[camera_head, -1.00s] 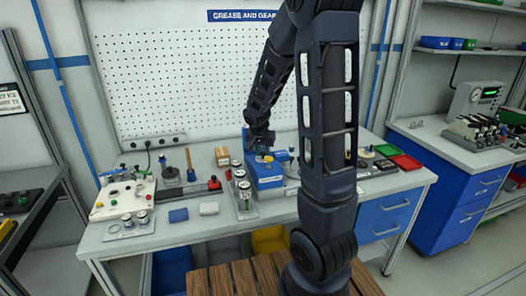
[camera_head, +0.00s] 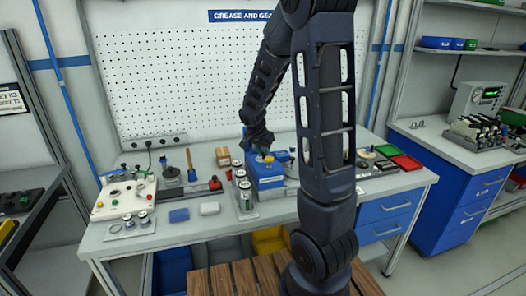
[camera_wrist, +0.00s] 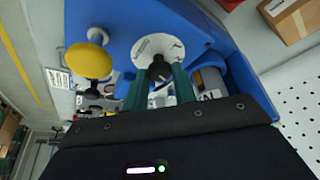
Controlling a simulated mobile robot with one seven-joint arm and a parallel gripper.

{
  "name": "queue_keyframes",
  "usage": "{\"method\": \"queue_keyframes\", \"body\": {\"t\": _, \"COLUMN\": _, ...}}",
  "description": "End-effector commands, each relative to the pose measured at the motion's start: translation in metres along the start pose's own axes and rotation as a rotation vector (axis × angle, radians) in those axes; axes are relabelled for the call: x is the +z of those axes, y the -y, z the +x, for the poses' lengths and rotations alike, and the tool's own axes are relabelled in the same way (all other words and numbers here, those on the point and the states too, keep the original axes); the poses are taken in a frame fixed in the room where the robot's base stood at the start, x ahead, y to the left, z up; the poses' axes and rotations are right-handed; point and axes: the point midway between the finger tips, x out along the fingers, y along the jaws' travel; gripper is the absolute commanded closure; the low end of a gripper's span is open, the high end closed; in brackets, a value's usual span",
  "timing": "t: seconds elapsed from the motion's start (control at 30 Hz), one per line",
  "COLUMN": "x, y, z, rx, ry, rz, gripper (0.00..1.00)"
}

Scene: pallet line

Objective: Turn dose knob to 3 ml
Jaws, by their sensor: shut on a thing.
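A blue dosing machine (camera_head: 266,176) stands on the workbench (camera_head: 170,236). In the wrist view its blue body (camera_wrist: 105,18) carries a white round dial (camera_wrist: 150,44) with a small black dose knob (camera_wrist: 159,68) at its centre. The dial's marks are too small to read. My gripper (camera_wrist: 159,80) has its two green fingers on either side of the black knob and is shut on it. The fingers hide part of the knob and dial. In the head view my gripper (camera_head: 262,150) is at the top of the machine, mostly hidden by my wrist.
A yellow round knob (camera_wrist: 88,60) sits beside the dial, close to my fingers. Metal cans (camera_head: 245,196) stand left of the machine. A cardboard box (camera_head: 223,156) is behind them. A control panel (camera_head: 124,195) is at the bench's left; red (camera_head: 407,162) and green trays are at its right.

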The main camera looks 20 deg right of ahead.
Motion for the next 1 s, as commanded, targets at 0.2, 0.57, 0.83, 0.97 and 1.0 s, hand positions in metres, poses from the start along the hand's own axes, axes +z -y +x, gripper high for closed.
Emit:
{"method": "queue_keyframes", "body": {"t": 0.2, "x": 0.000, "y": 0.000, "z": 0.000, "rx": 0.000, "ry": 0.000, "rz": -0.001, "gripper": 0.51}}
{"method": "queue_keyframes", "body": {"t": 0.57, "x": 0.000, "y": 0.000, "z": -0.007, "rx": -0.001, "ry": -0.001, "rz": -0.001, "gripper": 0.51}}
{"method": "queue_keyframes", "body": {"t": 0.83, "x": -0.001, "y": 0.001, "z": -0.047, "rx": -0.005, "ry": -0.002, "rz": 0.000, "gripper": 0.51}}
{"method": "queue_keyframes", "body": {"t": 0.97, "x": 0.000, "y": 0.001, "z": -0.070, "rx": -0.004, "ry": -0.001, "rz": 0.000, "gripper": 0.51}}
{"method": "queue_keyframes", "body": {"t": 1.0, "x": 0.000, "y": 0.000, "z": -0.076, "rx": -0.003, "ry": -0.001, "rz": 0.000, "gripper": 0.51}}
